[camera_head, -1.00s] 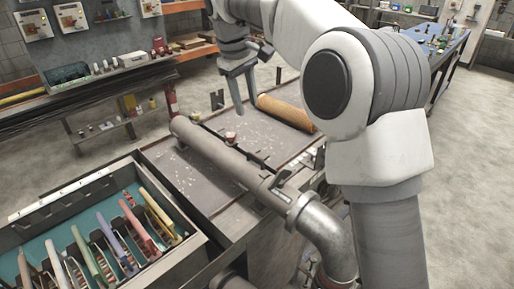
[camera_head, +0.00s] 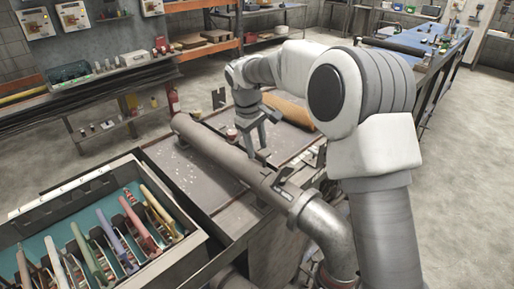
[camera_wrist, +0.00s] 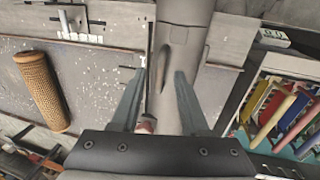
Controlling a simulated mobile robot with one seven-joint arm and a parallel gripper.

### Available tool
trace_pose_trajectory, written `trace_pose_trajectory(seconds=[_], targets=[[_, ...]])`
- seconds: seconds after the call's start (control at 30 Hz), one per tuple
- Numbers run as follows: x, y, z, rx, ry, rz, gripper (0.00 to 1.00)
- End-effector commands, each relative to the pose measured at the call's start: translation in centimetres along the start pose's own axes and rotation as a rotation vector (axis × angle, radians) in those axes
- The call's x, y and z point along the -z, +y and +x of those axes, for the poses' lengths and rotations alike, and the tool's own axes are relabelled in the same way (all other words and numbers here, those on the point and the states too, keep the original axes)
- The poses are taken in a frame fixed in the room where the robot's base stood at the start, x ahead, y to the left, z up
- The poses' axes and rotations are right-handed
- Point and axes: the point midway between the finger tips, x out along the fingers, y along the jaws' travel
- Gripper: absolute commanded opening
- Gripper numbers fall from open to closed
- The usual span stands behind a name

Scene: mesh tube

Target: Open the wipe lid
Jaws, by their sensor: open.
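A long grey pipe (camera_head: 215,150) lies across the worktable and joins a bent elbow at its near end. My gripper (camera_head: 264,140) is open above the pipe, fingers pointing down. In the wrist view my gripper (camera_wrist: 161,75) has its two fingers spread with the pipe (camera_wrist: 192,40) ahead of and between them; nothing is held. A dark knob or slot (camera_wrist: 178,35) shows on the pipe. A small red-and-white container (camera_head: 232,135) stands behind the pipe; part of a similar object (camera_wrist: 146,125) shows by the left finger. I cannot make out which part is the wipe lid.
An orange-brown mesh tube (camera_head: 288,112) lies on the worktable (camera_head: 185,172) behind the gripper. A tray (camera_head: 185,250) of coloured-handled tools stands at the near left. Dark brackets (camera_head: 290,190) stand beside the pipe. The floor at right is clear.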

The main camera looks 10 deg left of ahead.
Motion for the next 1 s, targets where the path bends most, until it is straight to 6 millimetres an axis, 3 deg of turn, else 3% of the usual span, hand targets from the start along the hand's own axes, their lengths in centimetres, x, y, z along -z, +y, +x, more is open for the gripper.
trace_pose_trajectory(seconds=[0.4,0.67,1.0], targets=[[-0.01,-0.01,0.93,0.0,0.0,0.0,0.45],[0.01,-0.02,0.89,0.0,0.001,0.0,0.0],[0.02,-0.03,0.87,0.0,0.001,0.0,0.0]])
